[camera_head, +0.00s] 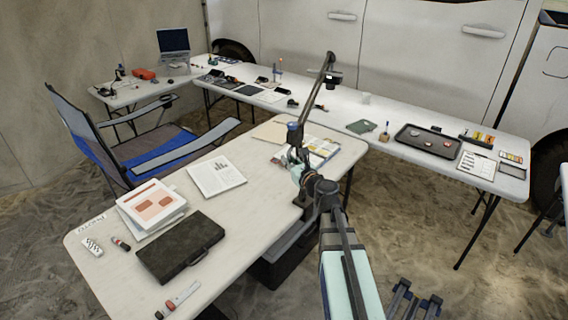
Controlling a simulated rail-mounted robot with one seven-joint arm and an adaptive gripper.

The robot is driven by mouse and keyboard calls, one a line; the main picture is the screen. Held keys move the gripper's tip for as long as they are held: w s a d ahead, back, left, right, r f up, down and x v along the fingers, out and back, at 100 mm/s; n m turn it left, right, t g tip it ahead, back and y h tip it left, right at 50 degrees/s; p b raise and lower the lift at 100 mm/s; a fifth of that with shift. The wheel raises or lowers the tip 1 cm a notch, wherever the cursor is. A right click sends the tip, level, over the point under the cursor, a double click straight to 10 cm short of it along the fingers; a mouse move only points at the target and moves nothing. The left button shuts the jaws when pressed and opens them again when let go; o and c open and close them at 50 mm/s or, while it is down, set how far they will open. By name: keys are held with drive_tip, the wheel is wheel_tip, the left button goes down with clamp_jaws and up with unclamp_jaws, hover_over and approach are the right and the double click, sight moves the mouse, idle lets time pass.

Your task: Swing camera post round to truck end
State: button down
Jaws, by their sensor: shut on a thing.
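The camera post is a dark, jointed boom (316,88) in the head view. It rises from near the right edge of the front table and leans up and to the right. My gripper (295,148) is shut on the lower part of the post, close to a blue-marked joint. The fingertips are small and partly hidden by my own wrist. My arm also hides the foot of the post. A white truck (400,45) stands behind the long table.
The front table (110,262) holds a dark case (181,246), papers and markers. The long back table (375,108) holds a dark tray (428,141), a green item (361,126) and several small things. A blue folding chair (150,145) stands left. Sandy floor shows between the tables.

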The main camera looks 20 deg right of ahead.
drive_tip(key=shift+w+a, duration=0.25)
idle(0.3)
drive_tip(key=c, duration=1.2)
unclamp_jaws()
drive_tip(key=s, duration=0.2)
drive_tip(key=s+d, duration=0.1)
drive_tip(key=s, duration=0.4)
drive_tip(key=shift+s+d+r, duration=0.15)
drive_tip(key=shift+s+r, duration=0.05)
drive_tip(key=shift+r, duration=0.05)
